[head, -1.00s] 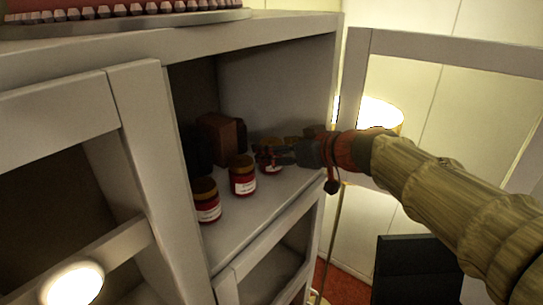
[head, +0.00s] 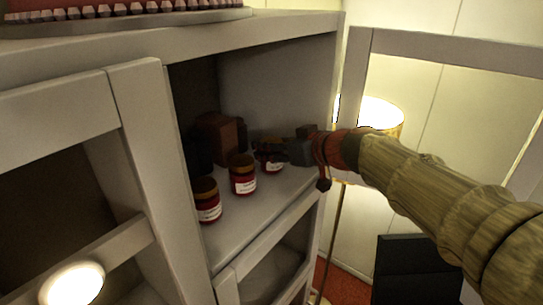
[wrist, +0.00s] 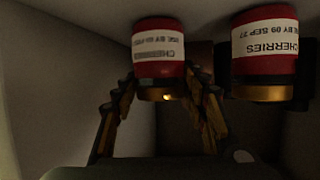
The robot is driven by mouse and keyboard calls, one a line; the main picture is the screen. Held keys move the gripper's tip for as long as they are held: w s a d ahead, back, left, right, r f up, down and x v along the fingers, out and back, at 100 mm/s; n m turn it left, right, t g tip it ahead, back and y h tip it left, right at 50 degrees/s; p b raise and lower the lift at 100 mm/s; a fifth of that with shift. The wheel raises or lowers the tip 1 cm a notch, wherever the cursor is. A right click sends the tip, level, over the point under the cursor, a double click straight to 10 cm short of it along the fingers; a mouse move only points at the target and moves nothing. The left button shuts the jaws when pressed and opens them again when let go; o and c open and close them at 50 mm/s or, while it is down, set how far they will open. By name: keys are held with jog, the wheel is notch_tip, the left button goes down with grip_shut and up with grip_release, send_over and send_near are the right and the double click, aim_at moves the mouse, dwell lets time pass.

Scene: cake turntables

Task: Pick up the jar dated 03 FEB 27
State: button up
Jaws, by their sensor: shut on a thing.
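Three red jars with gold-brown lids and white labels are in the open cupboard: a front jar (head: 207,202), a middle jar (head: 243,175) and a far-right jar (head: 273,166). My gripper (head: 276,148) is shut on the far-right jar near its lid. The wrist view is upside down and shows this held jar (wrist: 158,52) between the fingers of my gripper (wrist: 153,92). Its label is too blurred to read the date. Beside it, apart from the fingers, a second jar (wrist: 264,50) reads CHERRIES, USE BY 09 SEP 27. The front jar's label is too small to read.
A brown box (head: 217,137) stands behind the jars. The cupboard's side wall (head: 280,80) is close to my gripper. The open door (head: 440,50) and a lit lamp (head: 380,115) are at the right. The shelf (head: 245,215) is clear in front of the jars.

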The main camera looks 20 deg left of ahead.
jog(key=c, duration=0.6)
jog(key=shift+r, duration=0.1)
jog(key=shift+c, duration=0.6)
